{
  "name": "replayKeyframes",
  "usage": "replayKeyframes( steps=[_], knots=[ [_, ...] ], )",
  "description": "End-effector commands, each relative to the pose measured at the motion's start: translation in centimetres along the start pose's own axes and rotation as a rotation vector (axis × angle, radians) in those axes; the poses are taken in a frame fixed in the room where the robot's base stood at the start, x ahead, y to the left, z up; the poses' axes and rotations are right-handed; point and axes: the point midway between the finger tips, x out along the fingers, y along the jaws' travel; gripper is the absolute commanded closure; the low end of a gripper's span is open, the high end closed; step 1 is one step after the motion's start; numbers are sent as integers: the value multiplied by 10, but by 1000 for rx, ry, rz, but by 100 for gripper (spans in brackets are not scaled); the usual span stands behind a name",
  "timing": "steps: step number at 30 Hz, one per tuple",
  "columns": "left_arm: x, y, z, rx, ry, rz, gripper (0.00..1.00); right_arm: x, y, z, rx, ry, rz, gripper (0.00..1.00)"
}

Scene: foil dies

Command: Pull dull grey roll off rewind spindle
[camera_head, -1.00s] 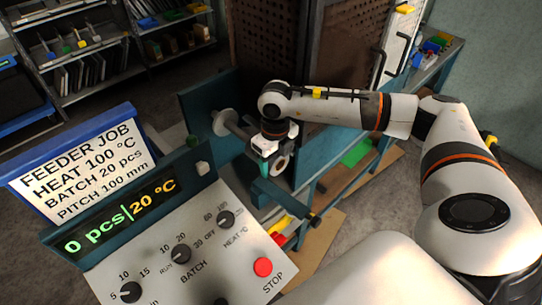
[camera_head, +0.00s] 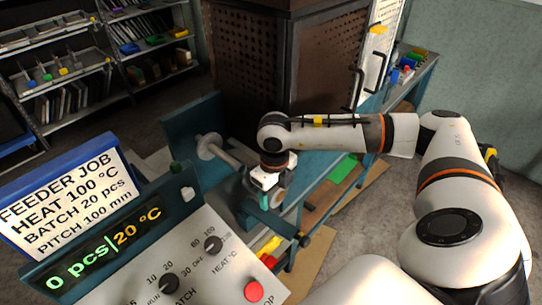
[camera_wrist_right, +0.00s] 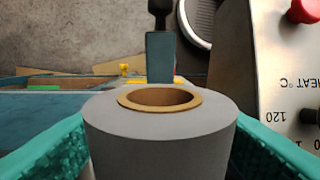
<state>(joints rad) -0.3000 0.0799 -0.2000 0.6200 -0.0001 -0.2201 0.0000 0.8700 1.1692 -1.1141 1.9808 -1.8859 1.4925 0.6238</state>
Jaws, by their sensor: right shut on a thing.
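The grey roll (camera_wrist_right: 160,140) fills the lower middle of the right wrist view, with a smooth dull side and a brown cardboard core ring. Its core opening faces the camera and no shaft shows in it. My right gripper (camera_head: 280,196) is shut on the roll, one teal finger on each side. In the head view the roll is mostly hidden by the gripper. A spindle with a pale round flange (camera_head: 209,147) stands on the teal machine panel to the left of the gripper, apart from it. My left gripper is not in view.
The control panel (camera_head: 185,265) with knobs and a red stop button (camera_head: 254,291) is in front. A dark perforated cabinet (camera_head: 285,75) stands behind. Yellow and red parts (camera_head: 269,247) lie below the gripper. Floor shows at right.

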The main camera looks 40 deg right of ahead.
Motion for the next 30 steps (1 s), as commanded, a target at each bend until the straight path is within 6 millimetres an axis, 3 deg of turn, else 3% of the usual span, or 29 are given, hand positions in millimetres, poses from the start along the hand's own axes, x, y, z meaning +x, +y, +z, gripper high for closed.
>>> replayKeyframes(
  steps=[10, 30],
  knots=[
    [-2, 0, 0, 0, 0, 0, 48, -4, 0, 1, 0, 3, 0, 69],
    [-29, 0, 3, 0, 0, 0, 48, -48, 0, 28, 0, 2, 0, 69]
  ],
)
